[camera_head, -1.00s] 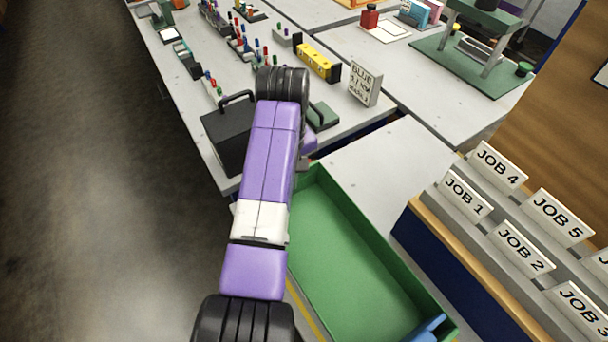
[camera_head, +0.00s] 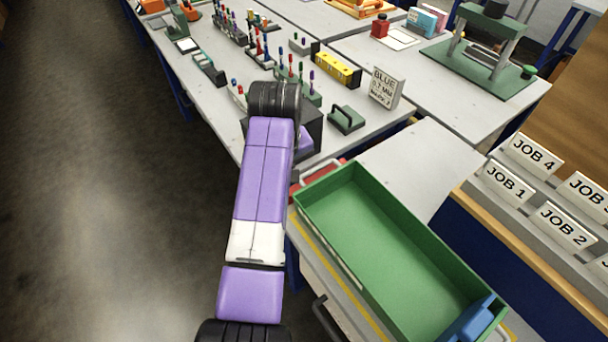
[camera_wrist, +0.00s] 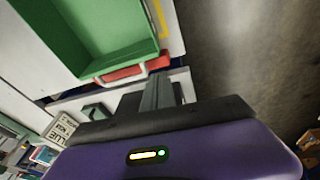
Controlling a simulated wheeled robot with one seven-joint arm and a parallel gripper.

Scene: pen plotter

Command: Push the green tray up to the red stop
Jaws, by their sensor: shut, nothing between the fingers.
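The green tray (camera_head: 345,260) is a long open box on a light grey surface right of my arm. Its far end wall also shows in the wrist view (camera_wrist: 125,58). The red stop (camera_head: 328,167) lies just beyond that far end, with a pale bar-like handle beside it. It shows in the wrist view (camera_wrist: 132,73) close against the tray's end. I cannot tell whether they touch. My gripper (camera_wrist: 162,88) is shut and empty, pointing towards the red stop's side. In the head view my arm hides the gripper.
A blue block (camera_head: 470,320) sits in the tray's near end. A yellow line (camera_head: 340,275) runs beside the tray. JOB cards (camera_head: 508,186) stand at right. The floor at left is clear.

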